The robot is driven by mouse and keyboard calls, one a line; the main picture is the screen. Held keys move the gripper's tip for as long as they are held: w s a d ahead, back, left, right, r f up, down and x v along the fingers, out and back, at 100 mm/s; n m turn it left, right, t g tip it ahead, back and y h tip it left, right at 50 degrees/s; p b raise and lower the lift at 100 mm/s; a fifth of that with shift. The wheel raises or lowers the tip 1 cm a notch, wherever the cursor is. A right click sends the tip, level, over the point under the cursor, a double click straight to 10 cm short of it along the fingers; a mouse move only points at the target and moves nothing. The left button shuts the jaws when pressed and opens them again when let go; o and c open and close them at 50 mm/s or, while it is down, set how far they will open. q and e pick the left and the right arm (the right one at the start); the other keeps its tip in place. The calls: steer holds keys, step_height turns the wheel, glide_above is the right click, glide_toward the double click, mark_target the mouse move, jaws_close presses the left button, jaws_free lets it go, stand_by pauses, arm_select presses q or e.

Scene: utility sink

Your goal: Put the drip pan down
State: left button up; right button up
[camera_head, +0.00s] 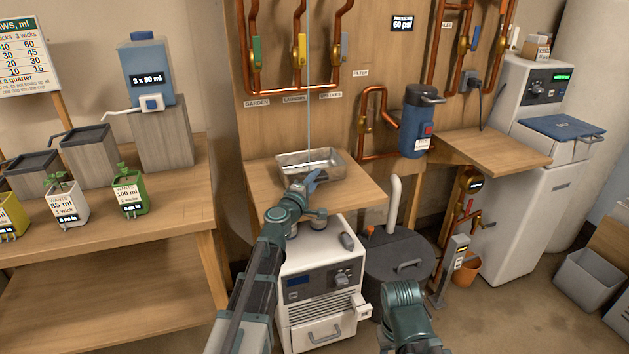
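The drip pan (325,160) is a shallow, rectangular metal tray. It sits at or just above the wooden shelf (352,194) in the middle of the camera_head view and looks about level; I cannot tell if it bears fully on the wood. My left gripper (311,181) reaches in from below, with its blue-grey fingertips at the pan's near rim. The fingers are small and seen from behind, so I cannot tell whether they are closed on the rim. My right arm shows at the bottom, right of centre; its fingers are not visible.
A thin pale-blue vertical line (308,80) comes down over the pan. Copper pipes with coloured valve handles (301,48) are on the panel behind. A white machine (322,285) stands under the shelf, beside a dark lidded drum (385,268). A blue filter canister (417,125) is to the right.

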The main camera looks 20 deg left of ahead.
arm_select(q)
steer(key=shift+o, duration=1.4)
steer(key=shift+r, duration=0.2)
steer(key=s, duration=0.4)
steer(key=s+a, duration=0.1)
steer(key=s, duration=0.7)
steer(key=shift+a, duration=0.35)
steer(key=shift+w, duration=0.1)
